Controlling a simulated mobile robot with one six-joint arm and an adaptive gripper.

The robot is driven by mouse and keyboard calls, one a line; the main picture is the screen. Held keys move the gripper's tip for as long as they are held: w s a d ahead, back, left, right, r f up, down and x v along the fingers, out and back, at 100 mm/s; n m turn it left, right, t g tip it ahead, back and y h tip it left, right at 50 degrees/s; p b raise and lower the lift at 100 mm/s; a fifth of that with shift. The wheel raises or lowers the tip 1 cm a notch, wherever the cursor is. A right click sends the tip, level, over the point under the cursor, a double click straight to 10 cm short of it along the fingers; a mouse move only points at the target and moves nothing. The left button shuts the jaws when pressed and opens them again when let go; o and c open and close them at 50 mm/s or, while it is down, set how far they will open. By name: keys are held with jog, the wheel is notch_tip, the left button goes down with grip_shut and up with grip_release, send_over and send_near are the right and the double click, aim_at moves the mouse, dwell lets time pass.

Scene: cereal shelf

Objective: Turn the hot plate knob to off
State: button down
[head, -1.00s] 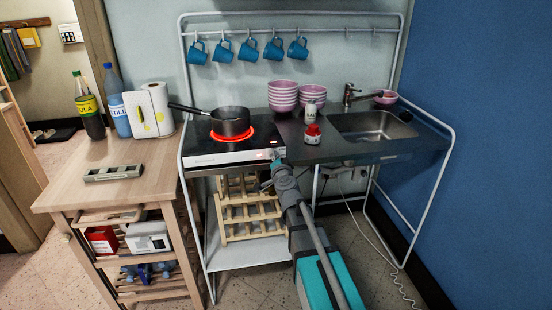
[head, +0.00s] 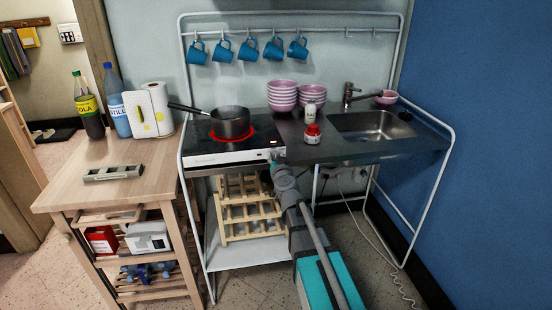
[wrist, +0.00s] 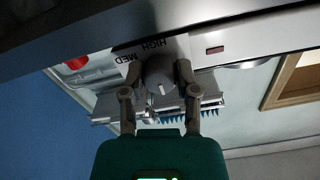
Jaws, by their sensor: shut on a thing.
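The hot plate (head: 212,158) is set in the left part of the counter. A dark pot (head: 231,121) stands on its burner, and the ring (head: 234,138) around the pot's base glows dull red. In the wrist view the round grey knob (wrist: 160,77) sits on the front panel, its white mark pointing toward the bottom of the picture. Upside-down HIGH and MED labels show beside it; an OFF label is not visible. My gripper (wrist: 161,70) is shut on the knob, one finger on each side. In the head view my gripper (head: 277,158) covers the knob.
A sink (head: 375,125) is farther right. A wooden rack (head: 250,215) stands below, beside my arm.

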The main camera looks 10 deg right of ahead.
jog(key=shift+s+a, duration=0.1)
dwell(0.3)
jog(key=shift+c, duration=1.8)
grip_release()
jog(key=s, duration=0.7)
jog(key=shift+s, duration=0.2)
